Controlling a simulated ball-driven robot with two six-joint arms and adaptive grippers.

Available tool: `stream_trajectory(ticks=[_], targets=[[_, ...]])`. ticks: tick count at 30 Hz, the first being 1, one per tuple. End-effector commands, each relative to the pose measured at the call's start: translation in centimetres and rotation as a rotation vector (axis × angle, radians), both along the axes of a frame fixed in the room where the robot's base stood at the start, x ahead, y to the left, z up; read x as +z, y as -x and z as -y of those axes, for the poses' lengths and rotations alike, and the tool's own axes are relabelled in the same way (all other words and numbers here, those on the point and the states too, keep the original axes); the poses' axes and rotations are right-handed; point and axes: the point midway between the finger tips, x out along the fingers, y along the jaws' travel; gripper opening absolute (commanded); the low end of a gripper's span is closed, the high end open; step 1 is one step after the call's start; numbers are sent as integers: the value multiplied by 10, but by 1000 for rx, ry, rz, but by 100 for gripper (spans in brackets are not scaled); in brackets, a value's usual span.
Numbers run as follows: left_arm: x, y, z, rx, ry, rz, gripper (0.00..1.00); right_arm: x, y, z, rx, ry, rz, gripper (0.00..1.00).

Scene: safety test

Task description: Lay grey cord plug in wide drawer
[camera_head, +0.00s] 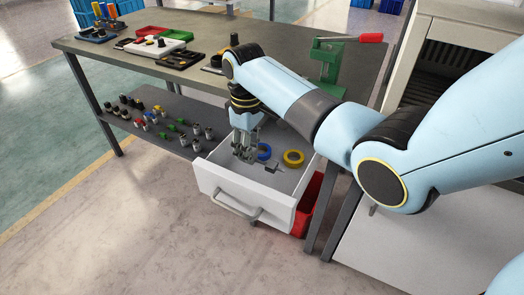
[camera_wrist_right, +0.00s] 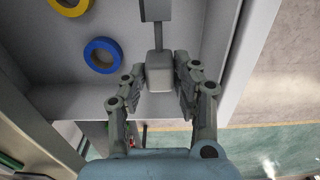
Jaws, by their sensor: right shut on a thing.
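The wide drawer (camera_head: 232,190) is white and pulled out under the workbench. My right gripper (camera_head: 243,152) points down into its opening, near the left side. In the right wrist view my gripper (camera_wrist_right: 158,88) is shut on the grey cord plug (camera_wrist_right: 159,73), a small grey block between its fingertips. A short dark cord runs from the plug to a darker block (camera_wrist_right: 155,9) at the picture's top edge. Whether the plug touches the drawer floor (camera_wrist_right: 125,20) I cannot tell. My left gripper is not in view.
A blue tape roll (camera_head: 264,152) and a yellow tape roll (camera_head: 293,158) lie in the drawer. A red bin (camera_head: 309,205) stands below it. The bench (camera_head: 130,50) carries trays and a green press (camera_head: 327,62); several small parts stand on the shelf below.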

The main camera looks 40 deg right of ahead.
Motion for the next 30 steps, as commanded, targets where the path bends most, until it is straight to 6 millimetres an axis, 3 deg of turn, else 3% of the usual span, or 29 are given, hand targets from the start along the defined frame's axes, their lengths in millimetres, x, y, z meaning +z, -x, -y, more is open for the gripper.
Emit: stream_trajectory(ticks=[4, 13, 26, 27, 30], targets=[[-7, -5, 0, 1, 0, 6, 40, -25, 0, 0, 1, -1, -1, 0], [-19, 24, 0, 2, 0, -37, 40, -63, 0, 0, 1, -1, 0, 0], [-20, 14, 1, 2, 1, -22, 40, -70, 0, 0, 1, -1, 2, 0], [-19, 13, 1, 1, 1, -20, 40, -70, 0, 0, 1, -1, 2, 33], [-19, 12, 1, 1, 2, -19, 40, -70, 0, 0, 1, -1, 2, 46]])
